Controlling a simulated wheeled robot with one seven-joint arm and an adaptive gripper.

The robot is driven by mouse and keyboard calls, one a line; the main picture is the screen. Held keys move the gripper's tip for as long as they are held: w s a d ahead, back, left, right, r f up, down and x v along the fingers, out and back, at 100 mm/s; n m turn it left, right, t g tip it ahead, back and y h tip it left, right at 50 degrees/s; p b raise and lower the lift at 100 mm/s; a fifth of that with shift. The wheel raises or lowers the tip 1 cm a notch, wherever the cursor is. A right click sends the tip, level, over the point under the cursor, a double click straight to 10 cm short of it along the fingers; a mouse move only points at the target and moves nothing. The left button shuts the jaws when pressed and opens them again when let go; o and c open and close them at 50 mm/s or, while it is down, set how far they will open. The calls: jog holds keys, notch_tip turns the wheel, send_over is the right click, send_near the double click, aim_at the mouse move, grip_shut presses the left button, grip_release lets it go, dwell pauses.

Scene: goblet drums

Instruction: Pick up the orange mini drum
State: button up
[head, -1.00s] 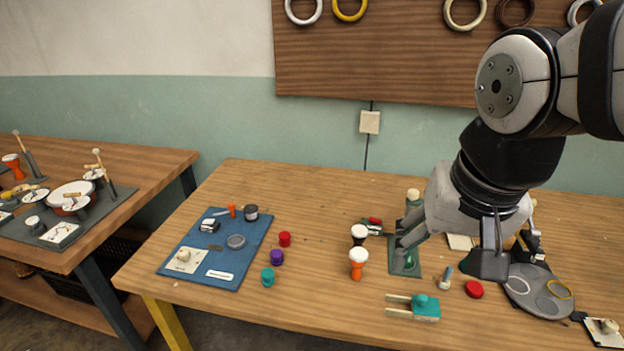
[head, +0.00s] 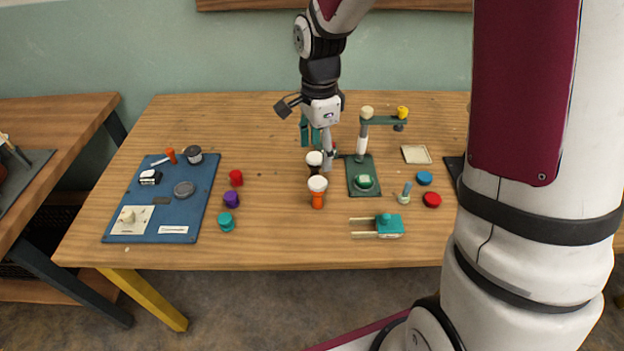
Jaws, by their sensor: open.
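The orange mini drum (head: 317,200), goblet-shaped with a white head, stands upright on the wooden table near its front middle. Just behind it stands a similar dark mini drum (head: 315,169) with a white head, partly covered by the orange one in this view. My gripper (head: 317,150) is open and empty, pointing down, behind the orange drum and close to the dark drum. One finger comes down beside the dark drum's right side; I cannot tell whether it touches.
A green stand (head: 364,190) with an overhead arm is right of the drums. A teal clamp-like tool (head: 388,226) lies in front right. Red (head: 236,177), purple (head: 231,199) and teal (head: 226,222) pieces stand left, beside a blue mat (head: 206,205). Table between these and the drums is clear.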

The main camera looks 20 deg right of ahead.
aim_at(316, 182)
notch_tip(316, 182, down, 8)
jog(key=shift+r, duration=0.15)
jog(key=shift+w+f, duration=0.2)
jog(key=shift+f, duration=1.15)
jog(key=shift+w+f, duration=0.15)
jog(key=shift+f, duration=1.15)
jog(key=c, duration=1.3)
